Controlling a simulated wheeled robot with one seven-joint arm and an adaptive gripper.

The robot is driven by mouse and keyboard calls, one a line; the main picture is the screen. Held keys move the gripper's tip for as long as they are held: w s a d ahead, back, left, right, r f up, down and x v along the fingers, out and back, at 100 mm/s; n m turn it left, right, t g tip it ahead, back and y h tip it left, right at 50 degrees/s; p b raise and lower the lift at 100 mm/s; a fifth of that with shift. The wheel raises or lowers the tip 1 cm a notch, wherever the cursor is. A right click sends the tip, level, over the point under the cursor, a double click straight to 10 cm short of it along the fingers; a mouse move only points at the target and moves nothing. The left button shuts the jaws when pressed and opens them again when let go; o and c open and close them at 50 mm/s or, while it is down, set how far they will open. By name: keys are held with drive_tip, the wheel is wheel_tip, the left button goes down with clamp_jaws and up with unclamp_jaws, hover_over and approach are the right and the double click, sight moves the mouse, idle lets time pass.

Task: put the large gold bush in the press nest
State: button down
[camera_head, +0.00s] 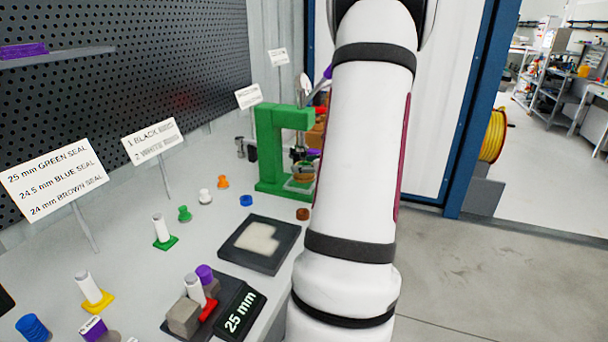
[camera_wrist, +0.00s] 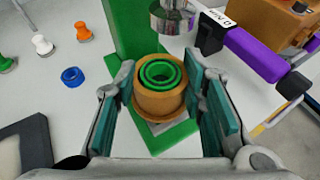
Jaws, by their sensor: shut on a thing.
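The large gold bush (camera_wrist: 158,106) is upright between the fingertips of my gripper (camera_wrist: 160,85), which is shut on it. Green rings (camera_wrist: 160,73) show inside its open top. In the head view the gold bush (camera_head: 301,171) shows low in the green press (camera_head: 270,140), partly hidden by my arm. In the wrist view the bush is over the green press base (camera_wrist: 150,143), in front of the column and near the silver ram (camera_wrist: 170,18). A pale surface shows just under it. The nest is mostly hidden, and I cannot tell whether the bush touches it.
A purple-handled lever (camera_wrist: 255,55) and an orange-brown block (camera_wrist: 270,22) are at the right of the press. A blue ring (camera_wrist: 73,75), a white part (camera_wrist: 42,44) and an orange part (camera_wrist: 83,31) stand left. A dark tray (camera_head: 260,243) lies nearer.

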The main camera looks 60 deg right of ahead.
sight(304, 174)
drive_tip(key=shift+w+d+f, duration=0.15)
drive_tip(key=shift+w+d, duration=0.7)
drive_tip(key=shift+d, duration=0.05)
drive_tip(key=shift+f+b, duration=0.3)
drive_tip(key=shift+f, duration=1.4)
drive_tip(key=shift+f, duration=0.15)
drive_tip(key=c, duration=1)
unclamp_jaws()
drive_tip(key=shift+c, duration=0.2)
